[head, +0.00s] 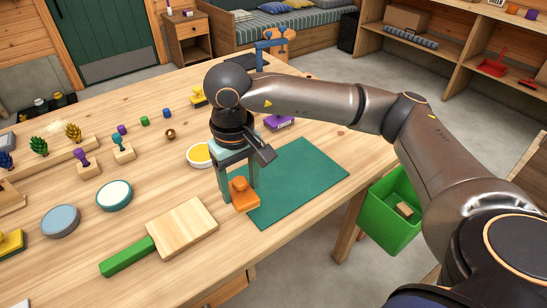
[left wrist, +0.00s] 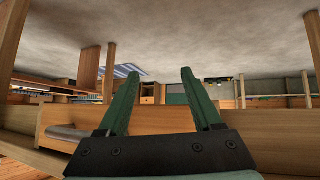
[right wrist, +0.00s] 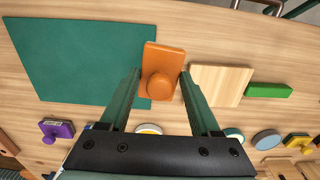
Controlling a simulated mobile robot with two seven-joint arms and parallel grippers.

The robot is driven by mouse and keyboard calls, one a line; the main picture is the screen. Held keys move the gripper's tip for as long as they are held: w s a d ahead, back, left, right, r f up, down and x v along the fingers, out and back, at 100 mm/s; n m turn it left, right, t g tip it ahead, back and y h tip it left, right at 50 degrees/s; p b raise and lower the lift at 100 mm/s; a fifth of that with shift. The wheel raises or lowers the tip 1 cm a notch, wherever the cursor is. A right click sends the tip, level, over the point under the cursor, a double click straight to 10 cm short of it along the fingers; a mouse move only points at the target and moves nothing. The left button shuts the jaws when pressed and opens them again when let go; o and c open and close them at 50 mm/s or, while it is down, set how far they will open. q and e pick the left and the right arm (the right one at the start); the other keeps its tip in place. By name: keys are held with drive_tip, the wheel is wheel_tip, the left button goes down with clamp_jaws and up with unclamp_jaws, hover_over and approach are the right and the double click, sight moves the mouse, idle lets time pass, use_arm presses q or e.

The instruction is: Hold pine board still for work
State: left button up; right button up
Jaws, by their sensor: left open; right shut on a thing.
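The pine board (head: 182,228) lies flat on the workbench, left of the green mat, and also shows in the right wrist view (right wrist: 218,84). A green bar (head: 128,256) adjoins its left end. My right gripper (head: 238,190) points down and is shut on an orange block with a round knob (head: 243,196). The block is at the mat's left edge, just right of the board and apart from it; I cannot tell whether it touches the surface. In the right wrist view the fingers flank the block (right wrist: 161,85). My left gripper (left wrist: 157,75) is open and empty, away from the bench.
The green mat (head: 305,185) is otherwise bare. Beyond stand a yellow-topped dish (head: 200,154), a purple stamp-like block (head: 280,123) and a blue clamp (head: 268,53). Round tins (head: 114,195) lie left of the board. A green bin (head: 390,217) hangs beside the bench's right edge.

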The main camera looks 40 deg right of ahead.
drive_tip(key=w+a+r, duration=0.2)
drive_tip(key=w+a, duration=0.1)
drive_tip(key=a, duration=0.3)
drive_tip(key=w+a+r, duration=0.2)
drive_tip(key=a, duration=0.4)
drive_tip(key=a+f, duration=0.4)
drive_tip(key=shift+w+a+f, duration=0.15)
drive_tip(key=shift+f, duration=0.15)
drive_tip(key=d, duration=0.7)
drive_tip(key=shift+w+r, duration=0.1)
drive_tip(key=shift+w, duration=0.1)
drive_tip(key=shift+d+r, duration=0.15)
drive_tip(key=shift+d, duration=0.15)
drive_tip(key=shift+a+r, duration=0.1)
drive_tip(key=shift+r, duration=0.75)
